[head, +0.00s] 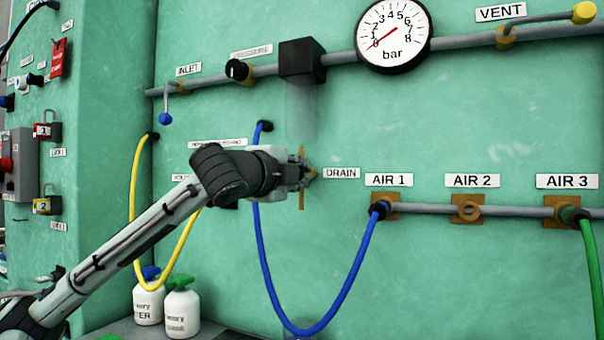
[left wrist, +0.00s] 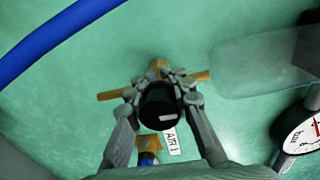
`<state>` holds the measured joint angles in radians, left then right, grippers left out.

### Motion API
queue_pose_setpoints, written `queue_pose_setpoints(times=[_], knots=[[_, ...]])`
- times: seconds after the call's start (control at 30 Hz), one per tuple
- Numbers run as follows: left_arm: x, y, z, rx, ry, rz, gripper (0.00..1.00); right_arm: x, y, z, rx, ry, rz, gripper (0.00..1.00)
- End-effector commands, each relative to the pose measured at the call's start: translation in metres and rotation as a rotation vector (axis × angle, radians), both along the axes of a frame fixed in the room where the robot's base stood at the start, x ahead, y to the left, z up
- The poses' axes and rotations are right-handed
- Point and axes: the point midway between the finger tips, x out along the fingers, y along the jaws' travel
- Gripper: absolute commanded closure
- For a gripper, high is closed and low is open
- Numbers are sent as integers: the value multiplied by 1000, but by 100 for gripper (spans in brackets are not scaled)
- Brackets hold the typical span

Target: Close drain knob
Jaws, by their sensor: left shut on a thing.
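The drain knob (left wrist: 158,108) is a black cylinder with a pale mark on its end, mounted before a brass fitting with a bar. Part of the brass bar (head: 301,200) shows upright beside the DRAIN label (head: 342,173) in the head view, where the knob itself is hidden by my gripper. My left gripper (head: 306,173) reaches in from the left to the panel. In the left wrist view, the fingers of my left gripper (left wrist: 162,82) stand on both sides of the knob, shut on it. My right gripper is in neither view.
A blue hose (head: 350,280) loops below my gripper to the AIR 1 port (head: 385,205). A yellow hose (head: 135,205) hangs at the left. The pressure gauge (head: 393,36) and pipe are above. White bottles (head: 181,312) stand below at the left.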

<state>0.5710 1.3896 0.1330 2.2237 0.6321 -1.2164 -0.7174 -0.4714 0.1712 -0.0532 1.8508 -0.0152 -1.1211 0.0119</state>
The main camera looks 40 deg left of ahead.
Motion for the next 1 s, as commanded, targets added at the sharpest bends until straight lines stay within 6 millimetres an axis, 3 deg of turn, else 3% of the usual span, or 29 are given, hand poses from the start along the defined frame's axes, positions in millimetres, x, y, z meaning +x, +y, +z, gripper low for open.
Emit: queue_pose_setpoints(times=[0.57,0.6,0.8,1.0], knots=[[0,0,-1,-33,-9,0,100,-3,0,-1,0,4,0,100],[0,0,-1,-33,-9,-1,80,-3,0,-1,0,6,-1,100],[0,0,0,-32,-9,0,55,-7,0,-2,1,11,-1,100],[0,0,0,-31,-9,0,55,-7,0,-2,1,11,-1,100]])
